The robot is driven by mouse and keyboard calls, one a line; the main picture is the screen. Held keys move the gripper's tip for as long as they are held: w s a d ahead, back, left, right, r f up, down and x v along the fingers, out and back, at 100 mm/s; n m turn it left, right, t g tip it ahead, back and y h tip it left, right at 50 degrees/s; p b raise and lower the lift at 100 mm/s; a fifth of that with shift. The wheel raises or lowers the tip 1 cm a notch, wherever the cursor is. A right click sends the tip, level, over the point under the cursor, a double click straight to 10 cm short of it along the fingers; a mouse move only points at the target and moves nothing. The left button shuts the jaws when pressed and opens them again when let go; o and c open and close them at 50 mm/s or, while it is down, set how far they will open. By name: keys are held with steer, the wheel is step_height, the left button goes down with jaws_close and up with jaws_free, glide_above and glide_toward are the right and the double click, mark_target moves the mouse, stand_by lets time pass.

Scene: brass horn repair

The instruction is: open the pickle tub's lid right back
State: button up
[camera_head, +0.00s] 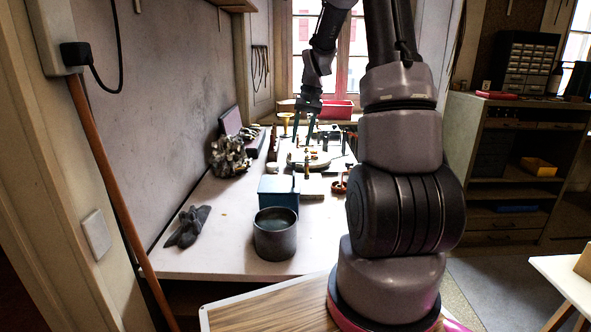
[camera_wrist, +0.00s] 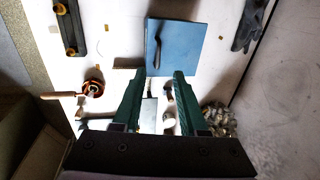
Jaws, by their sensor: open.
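A blue box-shaped tub (camera_head: 278,191), which I take to be the pickle tub, stands on the white bench behind a dark round pot. Its flat blue top looks shut in the wrist view (camera_wrist: 190,42), with a dark narrow mark or handle on it. My gripper (camera_head: 304,132) hangs over the bench beyond the tub. Its two green fingers are apart and empty in the wrist view (camera_wrist: 159,74), with their tips showing at the tub's lower edge. I cannot tell how high they are above it.
The dark pot (camera_head: 275,238) stands just in front of the tub. A grey glove-like thing (camera_head: 187,228) lies to the left, and a lumpy grey heap (camera_head: 229,158) lies by the wall. Tools and small parts crowd the bench behind the tub.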

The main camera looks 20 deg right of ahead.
mark_target(294, 175)
steer(key=f, duration=0.3)
steer(key=a+f, duration=0.1)
steer(key=f, duration=0.3)
steer(key=w+f, duration=0.1)
steer(key=f, duration=0.3)
steer(key=shift+a+f, duration=0.25)
steer(key=shift+a, duration=0.1)
jaws_close()
stand_by(0.9)
